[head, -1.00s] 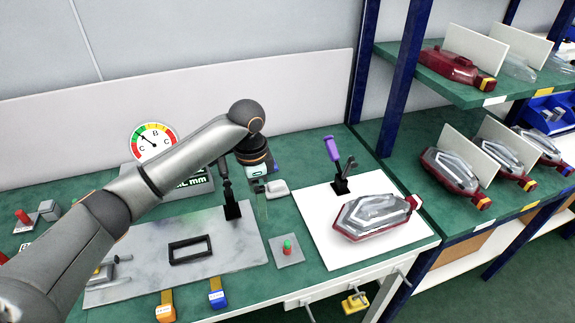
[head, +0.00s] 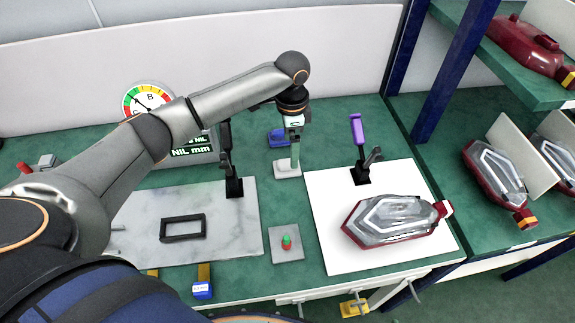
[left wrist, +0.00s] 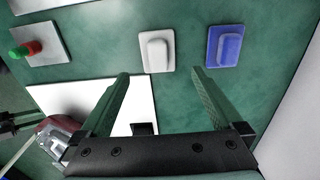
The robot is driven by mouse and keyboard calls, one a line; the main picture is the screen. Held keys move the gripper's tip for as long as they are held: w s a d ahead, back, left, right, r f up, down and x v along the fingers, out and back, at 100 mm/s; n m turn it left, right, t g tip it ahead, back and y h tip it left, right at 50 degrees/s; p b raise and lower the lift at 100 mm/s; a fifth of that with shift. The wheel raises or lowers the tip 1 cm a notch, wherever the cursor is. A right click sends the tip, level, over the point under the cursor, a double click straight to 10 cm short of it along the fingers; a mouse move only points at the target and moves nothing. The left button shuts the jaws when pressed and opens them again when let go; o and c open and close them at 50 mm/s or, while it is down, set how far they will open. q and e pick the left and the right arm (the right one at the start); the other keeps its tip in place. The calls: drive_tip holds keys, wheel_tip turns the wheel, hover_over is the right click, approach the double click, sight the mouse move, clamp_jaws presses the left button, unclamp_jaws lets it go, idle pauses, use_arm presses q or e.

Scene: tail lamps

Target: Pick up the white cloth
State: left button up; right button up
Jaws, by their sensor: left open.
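The white cloth (head: 287,169) looks like a small white pad with a raised grip, lying on the green bench between the grey slab and the white board. In the left wrist view the white cloth (left wrist: 157,51) lies just beyond the fingertips, roughly midway between them in the picture. My left gripper (head: 294,152) hangs over the cloth, pointing down. In the left wrist view my left gripper (left wrist: 161,75) is open, with nothing between its fingers. I cannot tell the exact height above the cloth.
A similar blue pad (head: 279,138) lies behind the white one. A red-green button (head: 286,242) sits in front. A black stand (head: 234,185) rises at left, and a purple-topped clamp (head: 359,150) and a tail lamp (head: 392,218) are on the white board at right.

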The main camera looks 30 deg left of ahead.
sight(289, 162)
use_arm(q)
drive_tip(key=f, duration=0.6)
drive_tip(key=shift+s+a+f, duration=0.1)
drive_tip(key=shift+s+f, duration=0.1)
drive_tip(key=shift+c, duration=0.2)
drive_tip(key=c, duration=1.3)
drive_tip(key=shift+r, duration=0.15)
drive_tip(key=shift+r, duration=0.55)
drive_tip(key=s+d+r+p, duration=0.1)
drive_tip(key=s+d+r, duration=0.7)
drive_tip(key=d+r, duration=0.3)
drive_tip(key=shift+s+r, duration=0.35)
drive_tip(key=shift+s, duration=0.05)
